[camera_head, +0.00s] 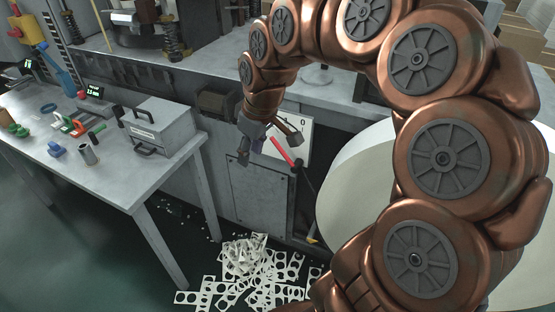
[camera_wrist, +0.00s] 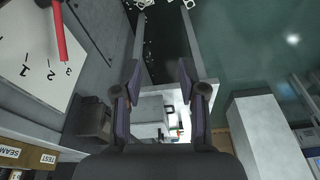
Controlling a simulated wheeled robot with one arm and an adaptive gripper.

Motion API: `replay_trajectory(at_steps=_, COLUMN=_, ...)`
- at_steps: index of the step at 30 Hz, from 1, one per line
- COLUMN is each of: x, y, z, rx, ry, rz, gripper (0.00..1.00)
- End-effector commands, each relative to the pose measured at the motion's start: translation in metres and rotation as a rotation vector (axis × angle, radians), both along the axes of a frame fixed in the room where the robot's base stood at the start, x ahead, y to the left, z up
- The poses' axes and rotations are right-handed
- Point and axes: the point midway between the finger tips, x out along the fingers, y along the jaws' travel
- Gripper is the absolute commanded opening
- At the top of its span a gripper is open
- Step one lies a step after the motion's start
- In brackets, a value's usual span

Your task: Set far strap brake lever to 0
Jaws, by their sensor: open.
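A red-handled lever (camera_head: 282,151) slants across a white scale plate (camera_head: 301,147) on the front of the grey machine, beside my gripper. In the wrist view the red lever (camera_wrist: 59,36) shows at upper left, its end near the "3" on the white plate (camera_wrist: 27,62). In the head view a "0" is readable at the plate's upper right. My gripper (camera_head: 249,150) is left of the lever and apart from it. In the wrist view my gripper (camera_wrist: 161,88) has its two dark fingers spread with nothing between them. My arm hides part of the machine.
A grey table (camera_head: 172,155) with a grey handled box (camera_head: 158,126) and small tools stands at left. Punched white scrap sheets (camera_head: 247,257) lie on the floor below. A large pale round object (camera_head: 357,178) stands right of the lever, partly behind my arm.

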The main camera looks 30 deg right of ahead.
Motion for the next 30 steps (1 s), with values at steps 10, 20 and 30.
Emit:
replay_trajectory(at_steps=10, x=0.09, y=-0.131, z=-0.074, rx=-0.045, ry=-0.17, rz=0.003, gripper=0.41)
replay_trajectory(at_steps=20, x=0.103, y=-0.167, z=-0.09, rx=-0.071, ry=-0.2, rz=-0.005, gripper=0.41)
replay_trajectory(at_steps=30, x=0.118, y=-0.165, z=-0.129, rx=-0.07, ry=-0.195, rz=-0.006, gripper=0.41)
